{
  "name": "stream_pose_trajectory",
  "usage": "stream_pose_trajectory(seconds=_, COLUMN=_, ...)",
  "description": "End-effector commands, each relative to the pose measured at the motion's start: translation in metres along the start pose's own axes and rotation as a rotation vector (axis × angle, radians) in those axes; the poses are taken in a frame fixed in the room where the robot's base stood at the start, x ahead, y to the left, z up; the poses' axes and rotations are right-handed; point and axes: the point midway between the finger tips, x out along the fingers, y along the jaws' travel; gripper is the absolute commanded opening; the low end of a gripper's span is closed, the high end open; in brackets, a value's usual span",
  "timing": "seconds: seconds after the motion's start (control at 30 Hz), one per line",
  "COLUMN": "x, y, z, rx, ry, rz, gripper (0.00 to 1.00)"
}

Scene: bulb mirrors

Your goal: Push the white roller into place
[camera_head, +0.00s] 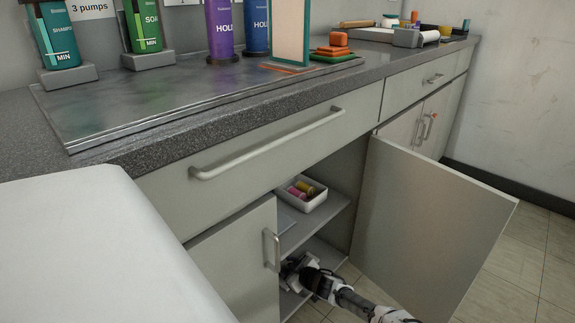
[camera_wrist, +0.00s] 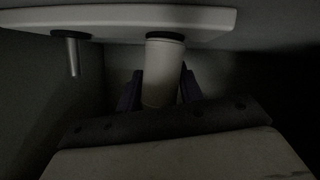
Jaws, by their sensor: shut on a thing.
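In the dark wrist view, the white roller (camera_wrist: 161,84) is a short white cylinder, with its end at a dark ring under a pale bar (camera_wrist: 215,17). My gripper (camera_wrist: 160,90) has a dark finger on each side of it and is shut on it. A short metal peg (camera_wrist: 73,57) sticks out from the same bar at the left. In the head view, my gripper (camera_head: 298,272) is inside the open lower cabinet, below the shelf. The roller cannot be made out there. Whether it is fully seated at the ring is unclear.
An open cabinet door (camera_head: 425,225) stands right of my arm, and a closed door (camera_head: 235,265) is at its left. A white tray (camera_head: 318,203) with coloured rolls sits on the shelf above. Bottles and a mirror stand on the counter (camera_head: 250,110).

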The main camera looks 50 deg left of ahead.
Motion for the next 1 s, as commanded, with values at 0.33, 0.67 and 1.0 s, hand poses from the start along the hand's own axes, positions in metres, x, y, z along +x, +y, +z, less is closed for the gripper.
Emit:
stream_pose_trajectory(seconds=0.33, x=0.0078, y=-0.0245, z=-0.0017, rx=-0.004, ry=0.009, rz=-0.039, gripper=0.57)
stream_pose_trajectory(seconds=0.67, x=0.0070, y=-0.0216, z=-0.0025, rx=-0.001, ry=0.009, rz=-0.034, gripper=0.80)
stream_pose_trajectory(seconds=1.0, x=0.0050, y=-0.0151, z=-0.0019, rx=0.000, ry=0.005, rz=-0.024, gripper=0.91)
